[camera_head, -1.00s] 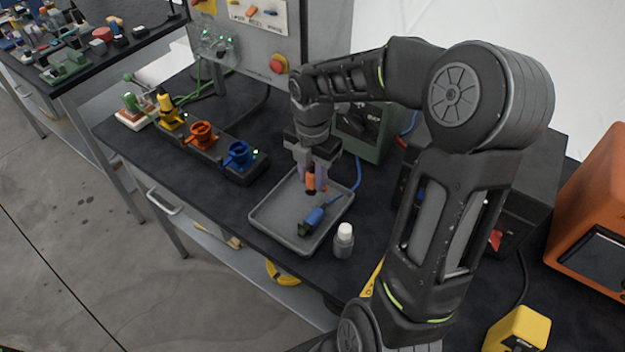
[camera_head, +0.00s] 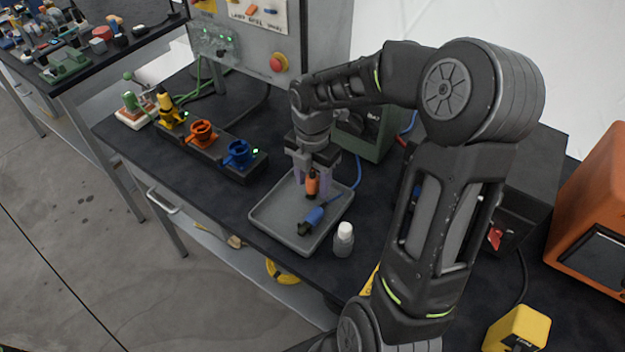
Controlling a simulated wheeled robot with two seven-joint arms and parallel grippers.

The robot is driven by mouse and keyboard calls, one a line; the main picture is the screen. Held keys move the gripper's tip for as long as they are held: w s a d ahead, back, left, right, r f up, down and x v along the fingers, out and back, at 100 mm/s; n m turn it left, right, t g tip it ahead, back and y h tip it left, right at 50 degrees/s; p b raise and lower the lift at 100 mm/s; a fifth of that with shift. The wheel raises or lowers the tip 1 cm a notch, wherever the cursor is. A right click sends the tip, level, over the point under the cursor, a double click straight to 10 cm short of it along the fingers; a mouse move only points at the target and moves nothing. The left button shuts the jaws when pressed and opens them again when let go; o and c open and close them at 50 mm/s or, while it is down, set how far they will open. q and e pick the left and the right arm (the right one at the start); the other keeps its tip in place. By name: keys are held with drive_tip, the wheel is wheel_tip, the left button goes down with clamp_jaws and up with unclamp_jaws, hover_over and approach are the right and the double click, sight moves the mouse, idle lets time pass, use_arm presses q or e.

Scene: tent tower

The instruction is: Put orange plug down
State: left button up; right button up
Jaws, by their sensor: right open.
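The orange plug (camera_head: 312,186) stands roughly upright in the grey tray (camera_head: 262,222), near its back edge. My right gripper (camera_head: 312,182) points down over the tray, with its pale purple fingers open around the plug. Whether a finger still touches the plug is hard to tell. The plug's upper end is partly hidden by the gripper. My left gripper is not in view.
A blue plug (camera_head: 312,219) with a cable lies in the tray, close in front. A white-capped bottle (camera_head: 343,240) stands at the tray's right corner. Orange (camera_head: 201,134) and blue sockets (camera_head: 239,154) and a yellow plug (camera_head: 168,112) line the bench to the left.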

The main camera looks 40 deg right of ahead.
drive_tip(key=shift+r, duration=0.1)
wheel_tip(320, 180, up, 12)
drive_tip(key=shift+r, duration=0.1)
idle(0.4)
idle(0.5)
